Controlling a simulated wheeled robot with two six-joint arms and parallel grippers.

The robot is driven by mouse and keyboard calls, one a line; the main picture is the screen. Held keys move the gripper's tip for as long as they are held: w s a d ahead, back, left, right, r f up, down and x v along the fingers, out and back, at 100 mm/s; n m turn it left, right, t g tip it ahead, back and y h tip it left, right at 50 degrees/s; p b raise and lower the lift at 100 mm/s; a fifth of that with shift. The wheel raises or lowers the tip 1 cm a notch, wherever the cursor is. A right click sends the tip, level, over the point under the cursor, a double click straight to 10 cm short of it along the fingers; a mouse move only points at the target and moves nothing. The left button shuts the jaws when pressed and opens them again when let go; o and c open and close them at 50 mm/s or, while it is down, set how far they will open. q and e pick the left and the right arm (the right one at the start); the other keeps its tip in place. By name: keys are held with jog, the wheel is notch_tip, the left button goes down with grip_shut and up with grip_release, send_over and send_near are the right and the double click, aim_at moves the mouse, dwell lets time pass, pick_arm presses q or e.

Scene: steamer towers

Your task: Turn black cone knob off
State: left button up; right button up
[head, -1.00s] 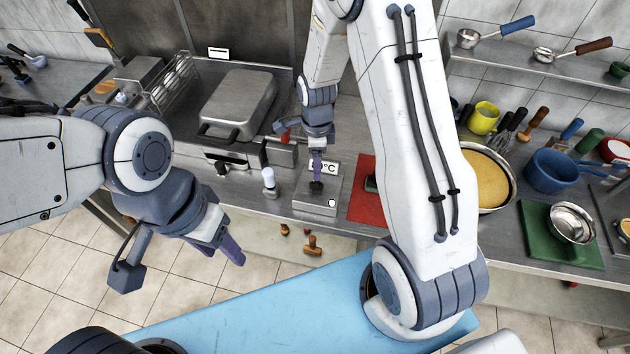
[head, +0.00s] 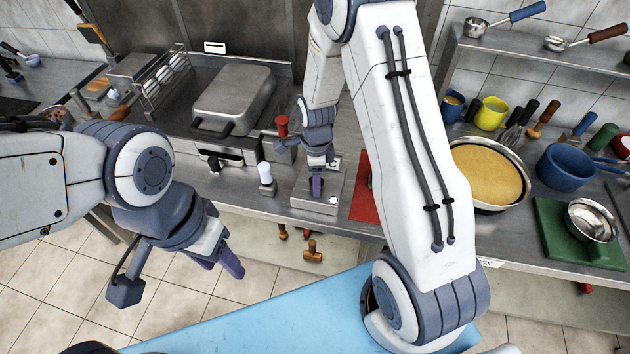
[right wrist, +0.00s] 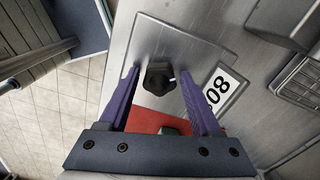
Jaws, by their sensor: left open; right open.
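The black cone knob (right wrist: 158,78) stands on a metal control box and shows in the right wrist view between the fingers of my right gripper (right wrist: 160,72). The fingers are open, one on each side of it, with small gaps visible. In the head view my right gripper (head: 317,187) is over the control box (head: 328,208) and hides the knob. A label reading 80 (right wrist: 222,88) sits beside the knob. My left gripper (head: 222,262) is open and empty, above the floor in front of the counter.
A press with a metal lid (head: 235,98) is behind left. A pan with yellow content (head: 488,172) and a blue pot (head: 563,168) stand further right.

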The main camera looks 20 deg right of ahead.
grip_shut()
jog(key=n, duration=0.4)
jog(key=shift+p, duration=0.3)
jog(key=shift+n, duration=1.5)
jog(key=n, duration=0.2)
jog(key=shift+n+p, duration=0.3)
jog(key=n, duration=0.4)
jog(key=shift+f, duration=0.1)
jog(key=shift+n, duration=0.3)
